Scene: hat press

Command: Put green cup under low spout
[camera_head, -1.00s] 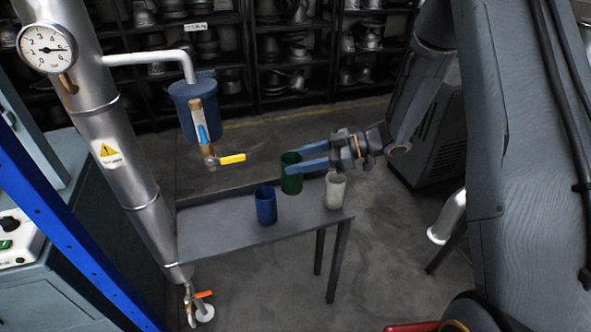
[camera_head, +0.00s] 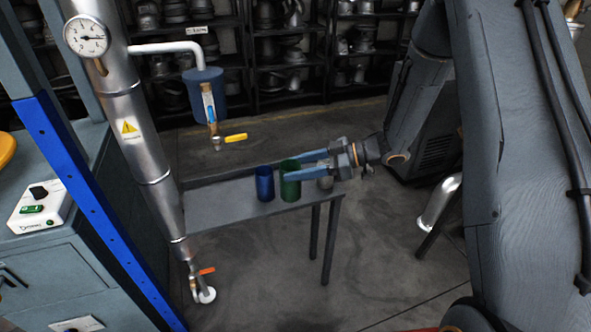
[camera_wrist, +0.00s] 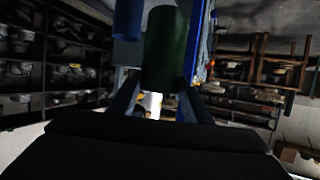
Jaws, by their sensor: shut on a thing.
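The green cup (camera_head: 290,188) is upright between the fingers of my gripper (camera_head: 289,166), which is shut on it. It appears over the table's front part, beside the blue cup; whether its base touches the table is hard to tell. In the wrist view the green cup (camera_wrist: 166,48) fills the space between the fingers. The low spout (camera_head: 194,280), with an orange handle, is at the foot of the steel pipe, left of and below the table. A white disc (camera_head: 206,296) lies beneath it.
The blue cup (camera_head: 264,184) stands just left of the green one. The grey table (camera_head: 225,208) has bare room at left. A higher spout with a yellow handle (camera_head: 236,138) hangs above. A blue post (camera_head: 85,200) stands at left.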

